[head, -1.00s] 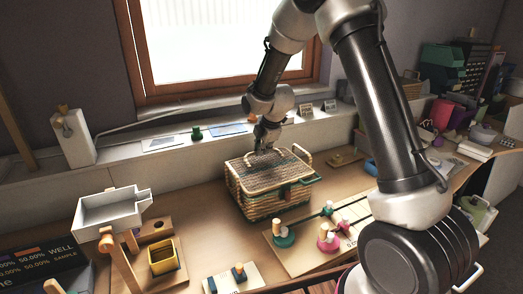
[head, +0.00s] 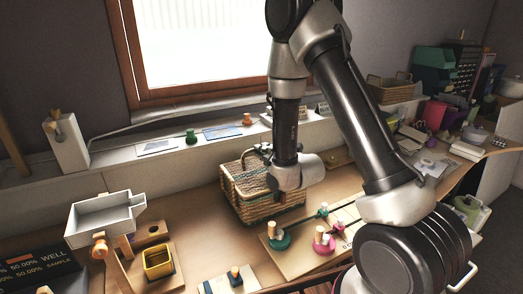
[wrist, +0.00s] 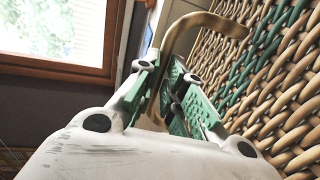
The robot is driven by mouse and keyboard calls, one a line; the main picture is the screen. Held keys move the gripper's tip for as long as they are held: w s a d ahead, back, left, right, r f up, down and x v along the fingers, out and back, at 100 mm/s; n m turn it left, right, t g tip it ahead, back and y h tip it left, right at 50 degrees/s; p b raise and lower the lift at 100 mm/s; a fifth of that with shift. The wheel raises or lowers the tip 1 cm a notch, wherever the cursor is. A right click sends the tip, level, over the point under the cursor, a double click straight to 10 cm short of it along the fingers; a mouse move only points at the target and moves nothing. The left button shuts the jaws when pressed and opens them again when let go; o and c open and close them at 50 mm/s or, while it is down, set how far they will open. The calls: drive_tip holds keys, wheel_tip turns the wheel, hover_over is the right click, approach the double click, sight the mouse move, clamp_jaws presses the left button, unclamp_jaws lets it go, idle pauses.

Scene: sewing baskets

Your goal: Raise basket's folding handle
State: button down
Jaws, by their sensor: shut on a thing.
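The woven wicker basket (head: 258,208) stands on the table in the head view, its right part hidden behind my wrist. Its tan and green weave (wrist: 275,85) fills the right of the wrist view. The tan, curved folding handle (wrist: 195,22) stands out from the weave in the wrist view and bends down between my fingers. My gripper (wrist: 168,92), with green pads, is shut on this handle. In the head view my gripper (head: 264,153) is at the basket's upper rear edge, small and partly hidden. The handle's exact angle cannot be told.
A board with pegs and spools (head: 300,245) lies right in front of the basket. A grey tray on a wooden stand (head: 100,222) and a yellow box (head: 158,262) are at left. The window ledge (head: 165,165) runs behind. Bare table lies left of the basket.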

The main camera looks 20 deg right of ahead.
drive_tip(key=shift+s+d+f+t, duration=0.1)
drive_tip(key=shift+s+t, duration=0.25)
drive_tip(key=shift+t, duration=0.25)
drive_tip(key=shift+s+d+f+t, duration=0.1)
drive_tip(key=shift+s+t, duration=0.25)
drive_tip(key=shift+t, duration=0.25)
drive_tip(key=c, duration=1.8)
unclamp_jaws()
drive_tip(key=shift+r, duration=0.15)
